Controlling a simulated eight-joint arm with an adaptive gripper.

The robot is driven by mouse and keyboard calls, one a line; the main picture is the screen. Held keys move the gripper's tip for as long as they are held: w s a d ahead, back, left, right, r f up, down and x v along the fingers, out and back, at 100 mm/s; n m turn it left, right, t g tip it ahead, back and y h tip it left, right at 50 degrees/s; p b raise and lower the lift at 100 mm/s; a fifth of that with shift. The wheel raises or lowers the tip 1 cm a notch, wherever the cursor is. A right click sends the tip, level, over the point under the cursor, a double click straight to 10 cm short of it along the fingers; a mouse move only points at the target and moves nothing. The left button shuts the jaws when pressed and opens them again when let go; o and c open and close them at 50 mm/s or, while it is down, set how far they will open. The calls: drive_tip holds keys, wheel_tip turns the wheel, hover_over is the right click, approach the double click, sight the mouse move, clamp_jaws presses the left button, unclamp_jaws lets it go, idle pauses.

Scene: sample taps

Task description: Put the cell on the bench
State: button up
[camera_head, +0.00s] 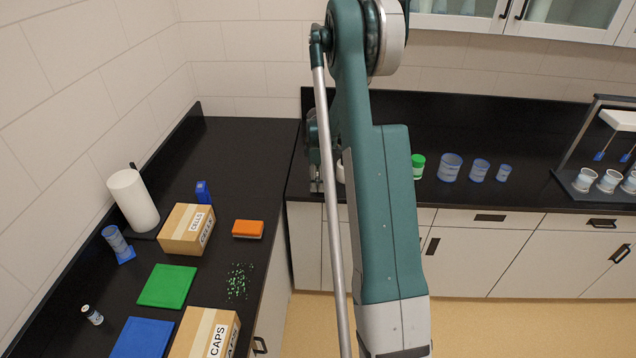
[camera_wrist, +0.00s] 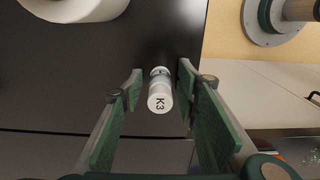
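A small white cylinder marked "K3" (camera_wrist: 160,98), with a pale blue band, shows in the wrist view between the fingers of my gripper (camera_wrist: 160,78). Narrow dark gaps show on both sides of it, so the fingers look open around it and not closed on it. It is over or on the black bench (camera_wrist: 110,45), near its edge; I cannot tell whether it touches the bench. In the head view my arm hides most of the gripper and this cylinder. Another small, pale, dark-ended cylinder (camera_head: 92,315) is on the left bench (camera_head: 70,290).
A box marked "CELLS" (camera_head: 180,235), a box marked "CAPS" (camera_head: 195,335), a green mat (camera_head: 167,286), a blue mat (camera_head: 142,338), an orange block (camera_head: 248,229) and a white roll (camera_head: 133,203) occupy the left bench. Blue cups (camera_head: 450,168) and a rack (camera_head: 585,160) stand on the back bench.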

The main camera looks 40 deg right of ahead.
wheel_tip(320, 180, up, 12)
idle(0.6)
idle(0.6)
drive_tip(key=shift+a+r, duration=0.2)
drive_tip(key=shift+a, duration=0.05)
drive_tip(key=s+a+r+m+t, duration=0.1)
drive_tip(key=s+a+r, duration=0.4)
drive_tip(key=a, duration=0.4)
drive_tip(key=s+a+r+m+t+h, duration=0.1)
drive_tip(key=s+a+r+m, duration=0.1)
drive_tip(key=a+r, duration=0.65)
drive_tip(key=s+a+r+m+t, duration=0.1)
drive_tip(key=s+a+r, duration=0.4)
drive_tip(key=a, duration=0.4)
drive_tip(key=s+a+m+t+y, duration=0.1)
drive_tip(key=s+a+m+t, duration=0.3)
drive_tip(key=s+a, duration=1.5)
drive_tip(key=shift+s+a+r+m, duration=0.25)
drive_tip(key=shift+s+m, duration=0.25)
drive_tip(key=shift+s, duration=0.3)
